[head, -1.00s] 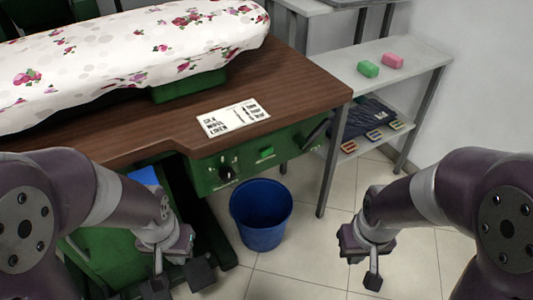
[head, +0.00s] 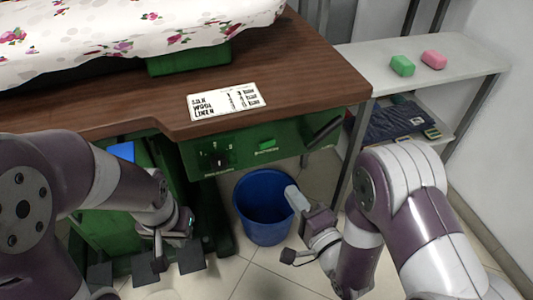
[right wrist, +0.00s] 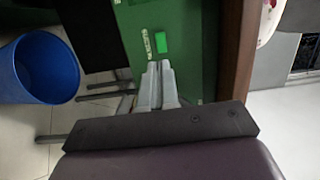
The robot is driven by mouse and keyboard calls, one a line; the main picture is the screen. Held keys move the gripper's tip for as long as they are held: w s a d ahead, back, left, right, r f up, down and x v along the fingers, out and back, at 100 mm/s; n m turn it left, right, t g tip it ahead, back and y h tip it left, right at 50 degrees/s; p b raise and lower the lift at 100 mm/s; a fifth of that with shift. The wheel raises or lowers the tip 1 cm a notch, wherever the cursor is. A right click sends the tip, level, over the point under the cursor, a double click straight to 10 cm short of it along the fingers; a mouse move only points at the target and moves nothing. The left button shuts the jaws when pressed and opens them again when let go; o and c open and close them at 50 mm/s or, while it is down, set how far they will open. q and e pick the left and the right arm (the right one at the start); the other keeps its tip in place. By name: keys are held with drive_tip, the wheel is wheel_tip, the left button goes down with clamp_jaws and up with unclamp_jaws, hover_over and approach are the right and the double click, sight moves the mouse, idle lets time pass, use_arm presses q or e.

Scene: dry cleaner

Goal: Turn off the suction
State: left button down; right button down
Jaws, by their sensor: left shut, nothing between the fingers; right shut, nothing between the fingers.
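The green control panel (head: 240,150) under the table's front edge carries a dark knob (head: 217,158), a small bright green switch (head: 267,144) with a label too small to read, and a black handle (head: 326,132) at its right end. My right gripper (head: 296,198) is shut and empty, in front of and below the panel, over the bin. In the right wrist view its closed fingers (right wrist: 157,84) point toward the green switch (right wrist: 162,42), with no contact visible. My left gripper (head: 160,252) is shut and empty, low at the left.
A blue bin (head: 262,222) stands on the floor below the panel. The wooden tabletop (head: 300,70) overhangs the panel and holds a printed card (head: 226,101). A shelf unit (head: 460,65) with green and pink blocks stands at the right.

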drive_tip(key=shift+w, duration=0.1)
drive_tip(key=b, duration=0.4)
approach(260, 148)
drive_tip(key=x, duration=0.5)
drive_tip(key=shift+w+a+f, duration=0.1)
drive_tip(key=shift+w+a, duration=0.05)
drive_tip(key=shift+w, duration=0.15)
drive_tip(key=shift+w+a, duration=0.25)
drive_tip(key=shift+w, duration=0.25)
